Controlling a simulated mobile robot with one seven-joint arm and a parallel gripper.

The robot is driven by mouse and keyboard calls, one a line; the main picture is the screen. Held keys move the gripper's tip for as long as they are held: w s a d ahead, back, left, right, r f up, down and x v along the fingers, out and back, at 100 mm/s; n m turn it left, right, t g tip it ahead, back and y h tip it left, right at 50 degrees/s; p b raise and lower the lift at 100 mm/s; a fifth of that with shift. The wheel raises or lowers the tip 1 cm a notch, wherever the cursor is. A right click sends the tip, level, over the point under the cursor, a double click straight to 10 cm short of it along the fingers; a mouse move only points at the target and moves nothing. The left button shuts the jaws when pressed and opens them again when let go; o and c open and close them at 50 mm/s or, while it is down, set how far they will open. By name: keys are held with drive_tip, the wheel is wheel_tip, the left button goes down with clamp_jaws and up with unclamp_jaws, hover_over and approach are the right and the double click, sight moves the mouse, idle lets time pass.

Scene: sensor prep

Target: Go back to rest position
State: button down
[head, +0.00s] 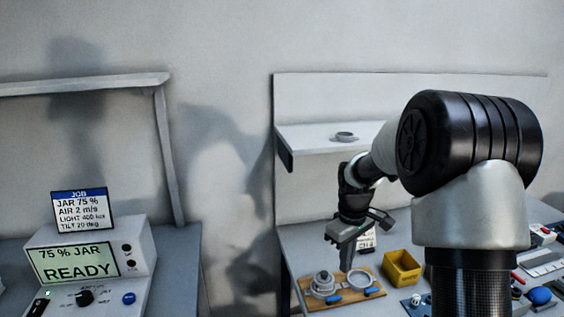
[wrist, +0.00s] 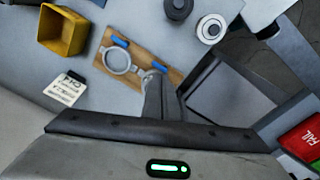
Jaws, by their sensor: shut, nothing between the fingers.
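My gripper (head: 341,262) hangs from the arm above the right-hand table, over the back of a wooden board (head: 318,304). Its jaws are shut and empty. In the wrist view the gripper (wrist: 158,80) shows as dark fingers reaching up from the lower middle, overlapping the view of the board. The board (wrist: 150,54) carries a metal ring (wrist: 117,61) and blue handles. I cannot tell from these views how high the fingertips are above the board.
A yellow box (head: 401,268) and a white label card (head: 367,241) stand near the board. A shelf (head: 310,137) holding a small dish (head: 344,137) is above. A READY console (head: 75,262) and a JOB sign (head: 83,209) are left. A floor gap separates the two tables.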

drive_tip(key=s+a+r+m+t+p, duration=0.15)
drive_tip(key=s+r, duration=0.45)
drive_tip(key=r, duration=0.6)
drive_tip(key=s+a+r+m+t+p, duration=0.1)
drive_tip(key=s+r+m+p, duration=0.1)
drive_tip(key=s+r, duration=0.4)
drive_tip(key=s+a+r+m+t+p, duration=0.1)
drive_tip(key=s+r, duration=0.6)
drive_tip(key=s, duration=0.8)
drive_tip(key=m+t+p, duration=0.1)
drive_tip(key=m+p, duration=0.1)
drive_tip(key=shift+s+a+r+m+p, duration=0.2)
drive_tip(key=shift+s+a+m+p, duration=0.05)
drive_tip(key=shift+m+p, duration=0.1)
